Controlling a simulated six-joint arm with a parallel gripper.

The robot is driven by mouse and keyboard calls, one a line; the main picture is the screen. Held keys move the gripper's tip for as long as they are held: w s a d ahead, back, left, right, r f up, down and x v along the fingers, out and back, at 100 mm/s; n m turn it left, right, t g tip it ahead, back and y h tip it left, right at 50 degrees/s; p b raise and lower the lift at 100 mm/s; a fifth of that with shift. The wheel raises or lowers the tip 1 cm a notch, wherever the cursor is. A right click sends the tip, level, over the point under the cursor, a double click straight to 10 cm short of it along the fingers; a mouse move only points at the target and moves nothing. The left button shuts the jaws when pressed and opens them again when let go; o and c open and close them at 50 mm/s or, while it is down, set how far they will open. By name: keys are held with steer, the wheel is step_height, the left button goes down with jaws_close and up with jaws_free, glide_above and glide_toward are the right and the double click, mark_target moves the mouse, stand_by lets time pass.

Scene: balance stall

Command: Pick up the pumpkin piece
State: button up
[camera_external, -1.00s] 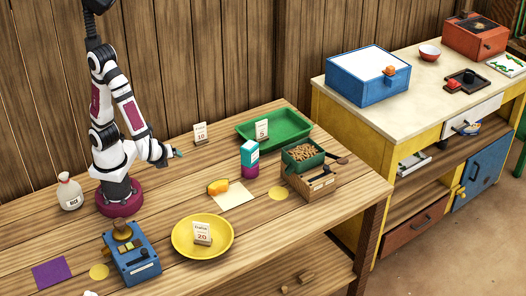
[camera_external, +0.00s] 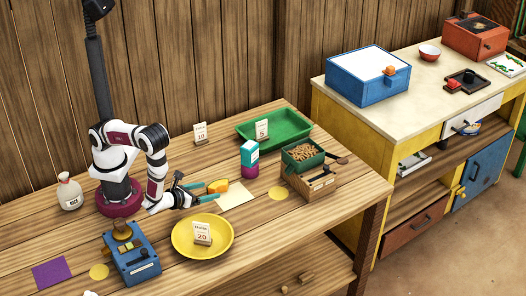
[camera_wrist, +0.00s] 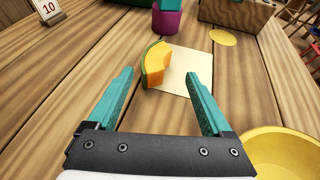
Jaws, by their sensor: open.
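The pumpkin piece (camera_external: 219,186) is an orange wedge with a green rind, lying on the table at the left edge of a pale paper square (camera_external: 238,195). In the wrist view the pumpkin piece (camera_wrist: 156,65) lies just ahead of the fingertips, toward the left finger, with its rind to the left. My gripper (camera_external: 209,192) is low over the table on the near left side of the piece. In the wrist view my gripper (camera_wrist: 160,72) has its teal fingers wide apart with nothing between them.
A purple and teal carton (camera_external: 250,160), a wooden box (camera_external: 318,185) and a green tray (camera_external: 290,137) stand beyond the piece. A blue scale (camera_external: 131,262) is at the front left.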

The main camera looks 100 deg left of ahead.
mark_target(211, 189)
steer(key=x, duration=0.4)
steer(key=shift+s, duration=0.2)
jaws_close()
